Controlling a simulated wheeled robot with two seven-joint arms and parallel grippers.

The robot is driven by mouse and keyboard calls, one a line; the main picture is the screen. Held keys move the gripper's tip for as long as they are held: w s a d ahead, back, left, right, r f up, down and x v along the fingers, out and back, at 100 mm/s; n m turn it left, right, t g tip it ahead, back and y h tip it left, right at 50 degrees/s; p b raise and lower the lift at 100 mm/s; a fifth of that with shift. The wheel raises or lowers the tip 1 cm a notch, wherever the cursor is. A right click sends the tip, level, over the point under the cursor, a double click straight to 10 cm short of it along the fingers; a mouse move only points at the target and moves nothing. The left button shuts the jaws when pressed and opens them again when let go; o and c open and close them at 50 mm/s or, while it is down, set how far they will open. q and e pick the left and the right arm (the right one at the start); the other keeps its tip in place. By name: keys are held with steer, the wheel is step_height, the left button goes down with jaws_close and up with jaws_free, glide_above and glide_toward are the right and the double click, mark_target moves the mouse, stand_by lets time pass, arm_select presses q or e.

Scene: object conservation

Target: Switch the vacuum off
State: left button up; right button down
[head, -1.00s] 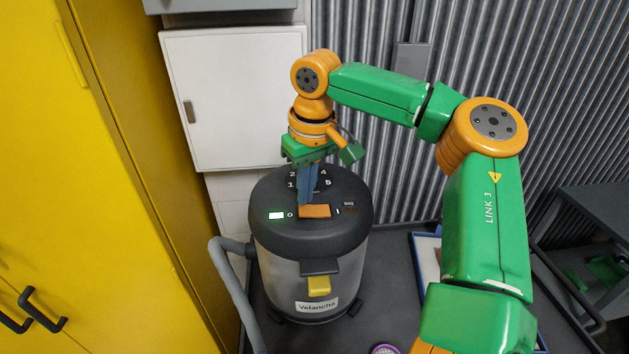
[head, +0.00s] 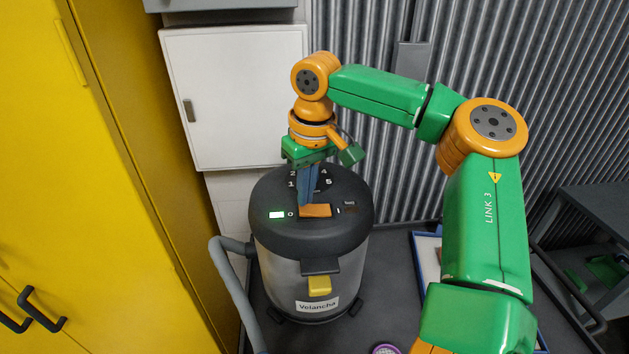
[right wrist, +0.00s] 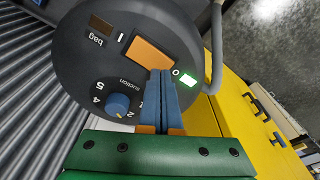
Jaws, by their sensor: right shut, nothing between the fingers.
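The vacuum (head: 312,262) is a grey drum with a dark round lid and a "Velancha" label. On its lid is an orange rocker switch (head: 318,211) between the marks 0 and I; it also shows in the right wrist view (right wrist: 149,51). A lit white-green lamp (head: 276,215) sits beside the 0 mark, and it glows in the right wrist view (right wrist: 187,80). My right gripper (head: 305,207) is shut and empty, pointing down, with its blue fingertips at the 0 end of the switch. I cannot tell whether they touch. My left gripper is not in view.
A blue suction dial (right wrist: 118,104) sits close beside my right fingers. A grey hose (head: 232,283) runs down the vacuum's left side. A yellow cabinet (head: 110,190) stands at left, a white wall box (head: 240,95) behind. A blue-edged tray (head: 427,260) lies at right.

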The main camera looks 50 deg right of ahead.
mark_target(307, 209)
steer(key=shift+f+b, duration=0.3)
steer(key=shift+f, duration=0.35)
step_height(307, 209, up, 3)
steer(key=p, duration=0.2)
steer(key=shift+p, duration=0.35)
steer(key=shift+r+b, duration=0.2)
steer(key=shift+b, duration=0.1)
steer(key=shift+r, duration=1.8)
